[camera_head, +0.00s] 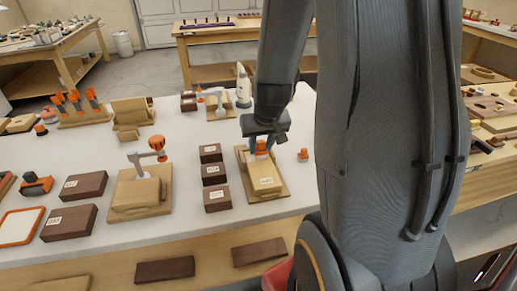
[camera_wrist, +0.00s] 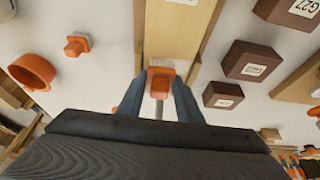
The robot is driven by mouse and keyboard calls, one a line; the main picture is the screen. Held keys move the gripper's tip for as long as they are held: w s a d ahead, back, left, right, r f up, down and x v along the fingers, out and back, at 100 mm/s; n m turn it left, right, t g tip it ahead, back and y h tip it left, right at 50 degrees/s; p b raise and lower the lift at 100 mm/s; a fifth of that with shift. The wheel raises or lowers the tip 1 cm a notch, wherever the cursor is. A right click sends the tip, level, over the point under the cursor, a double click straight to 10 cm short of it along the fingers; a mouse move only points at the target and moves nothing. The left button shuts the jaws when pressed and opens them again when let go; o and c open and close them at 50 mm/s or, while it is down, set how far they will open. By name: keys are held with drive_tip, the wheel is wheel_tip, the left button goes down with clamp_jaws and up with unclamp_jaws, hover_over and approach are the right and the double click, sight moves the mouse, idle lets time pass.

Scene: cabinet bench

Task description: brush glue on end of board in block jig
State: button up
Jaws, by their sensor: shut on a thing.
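The orange also shows under the gripper in the head view (camera_head: 262,147). I cannot tell whether it is a brush or part of the jig. A light wooden board (camera_head: 263,172) with a white label lies on the jig's base plate (camera_head: 280,188). It passes beneath the fingers in the wrist view (camera_wrist: 178,35). The board end beneath the gripper is partly hidden, and no glue is discernible.
Labelled dark blocks (camera_head: 215,174) stand close left of the jig. A small orange item (camera_head: 303,155) stands to its right. Another jig with a clamp (camera_head: 140,190) is farther left, and a rack of orange-handled tools (camera_head: 80,112) is behind it. My arm hides the right side.

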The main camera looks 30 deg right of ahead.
drive_tip(key=shift+s+d+f+b, duration=0.1)
drive_tip(key=shift+s+d+b, duration=0.2)
drive_tip(key=shift+b, duration=1)
drive_tip(key=shift+w, duration=0.1)
wheel_tip(320, 180, up, 6)
drive_tip(key=p, duration=0.7)
